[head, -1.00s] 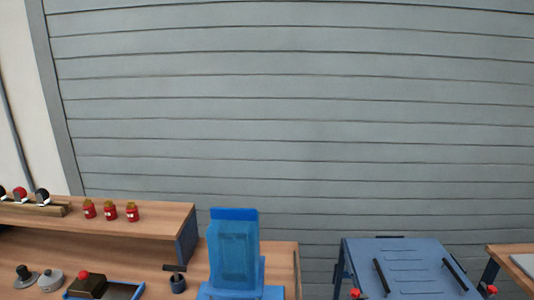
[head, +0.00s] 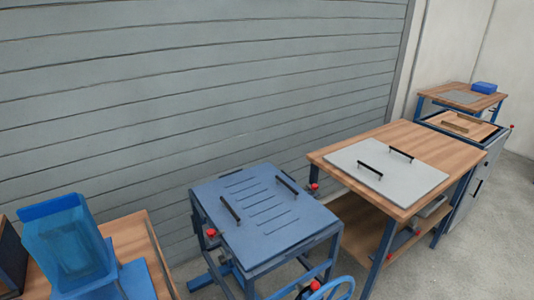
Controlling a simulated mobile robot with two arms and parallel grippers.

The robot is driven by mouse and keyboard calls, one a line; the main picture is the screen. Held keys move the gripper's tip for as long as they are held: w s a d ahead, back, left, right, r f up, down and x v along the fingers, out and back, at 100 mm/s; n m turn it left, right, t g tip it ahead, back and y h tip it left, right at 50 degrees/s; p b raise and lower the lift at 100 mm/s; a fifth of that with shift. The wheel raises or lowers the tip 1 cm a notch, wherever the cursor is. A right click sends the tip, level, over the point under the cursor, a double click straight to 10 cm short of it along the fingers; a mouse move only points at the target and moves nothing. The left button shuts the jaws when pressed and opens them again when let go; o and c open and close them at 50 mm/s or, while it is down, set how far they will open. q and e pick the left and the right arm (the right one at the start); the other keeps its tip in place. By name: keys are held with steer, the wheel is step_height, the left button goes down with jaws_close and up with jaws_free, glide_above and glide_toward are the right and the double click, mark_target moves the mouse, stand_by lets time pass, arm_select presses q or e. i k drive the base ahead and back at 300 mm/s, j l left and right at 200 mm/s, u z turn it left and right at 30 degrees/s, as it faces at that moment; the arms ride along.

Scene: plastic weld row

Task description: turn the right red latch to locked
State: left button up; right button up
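A blue-framed table with a slotted blue lid (head: 262,232) stands at the centre in the head view. A red latch (head: 211,232) shows at its left side. Another red latch (head: 315,186) shows at its right side, close to the wooden table; it is small and partly hidden by the lid edge, so I cannot tell its setting. A third red knob (head: 315,285) is low at the front, near a blue wheel (head: 335,289). Neither of my grippers is in view.
A wooden table (head: 430,150) with a grey handled plate (head: 387,172) stands close to the right. A blue bin (head: 68,245) and wooden bench (head: 133,240) are at left. Bare floor (head: 480,215) shows at right; the slatted wall (head: 200,90) is behind.

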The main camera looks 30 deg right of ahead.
mark_target(315, 188)
steer(key=z, duration=1.4)
